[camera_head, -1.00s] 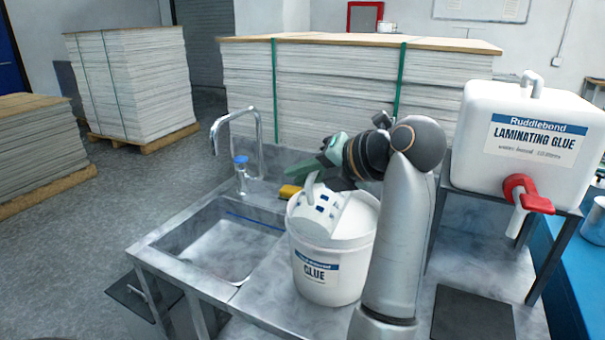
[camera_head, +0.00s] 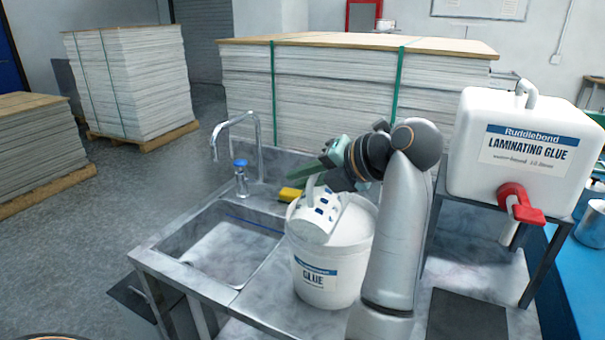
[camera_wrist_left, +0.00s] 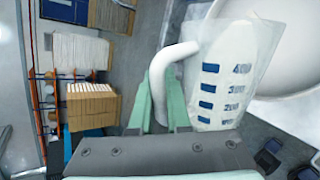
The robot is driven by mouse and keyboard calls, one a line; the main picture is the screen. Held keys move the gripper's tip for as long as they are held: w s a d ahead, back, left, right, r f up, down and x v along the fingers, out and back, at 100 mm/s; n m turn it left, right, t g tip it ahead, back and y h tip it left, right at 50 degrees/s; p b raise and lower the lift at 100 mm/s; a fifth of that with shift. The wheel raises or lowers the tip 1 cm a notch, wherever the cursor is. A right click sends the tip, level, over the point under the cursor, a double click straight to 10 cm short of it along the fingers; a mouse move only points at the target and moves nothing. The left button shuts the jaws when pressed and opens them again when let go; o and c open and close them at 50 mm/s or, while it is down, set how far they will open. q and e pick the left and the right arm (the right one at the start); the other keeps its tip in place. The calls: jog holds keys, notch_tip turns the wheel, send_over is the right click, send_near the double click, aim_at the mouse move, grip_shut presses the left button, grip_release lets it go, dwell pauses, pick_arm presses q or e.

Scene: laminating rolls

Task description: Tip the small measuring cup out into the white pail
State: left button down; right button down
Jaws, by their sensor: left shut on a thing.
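The small measuring cup (camera_head: 321,219) is white and translucent with blue scale marks, and it is tilted at the mouth of the white pail (camera_head: 327,284), overlapping its left rim in the head view. The pail carries a blue and white GLUE label and stands on the steel bench. My left gripper (camera_head: 318,172) is shut on the cup's handle, above the pail's left rim. In the left wrist view the handle (camera_wrist_left: 170,62) is between the green fingers (camera_wrist_left: 160,108), beside the marked cup wall (camera_wrist_left: 228,75). White shows through that wall; I cannot tell how much is inside. My right gripper is not in view.
A sink (camera_head: 222,250) with a tap (camera_head: 240,165) lies left of the pail. A yellow sponge (camera_head: 290,194) lies behind it. A glue tank (camera_head: 525,145) with a red valve (camera_head: 520,204) stands on a frame at right. Board stacks (camera_head: 340,95) stand behind the bench.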

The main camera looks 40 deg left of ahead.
pick_arm(q)
jog(key=shift+w+r+p, duration=0.3)
jog(key=shift+r+p, duration=0.1)
jog(key=shift+p, duration=0.4)
jog(key=shift+m+g, duration=0.3)
dwell(0.4)
jog(key=shift+w+a+r+p, duration=0.15)
jog(key=shift+w+r+p, duration=0.2)
jog(key=shift+p, duration=0.8)
jog(key=shift+w+a+r+m+g+p, duration=0.1)
jog(key=shift+w+r+m+g+p, duration=0.2)
jog(key=shift+w+m+g, duration=0.1)
jog(key=shift+h, duration=0.3)
jog(key=shift+w+a+r+m+g, duration=0.15)
jog(key=shift+w+r+m+g, duration=0.1)
jog(key=shift+w+g, duration=0.15)
jog(key=shift+w+a+r+m+g, duration=0.1)
jog(key=shift+w+r+m+g, duration=0.15)
jog(key=shift+w, duration=0.2)
dwell(1.0)
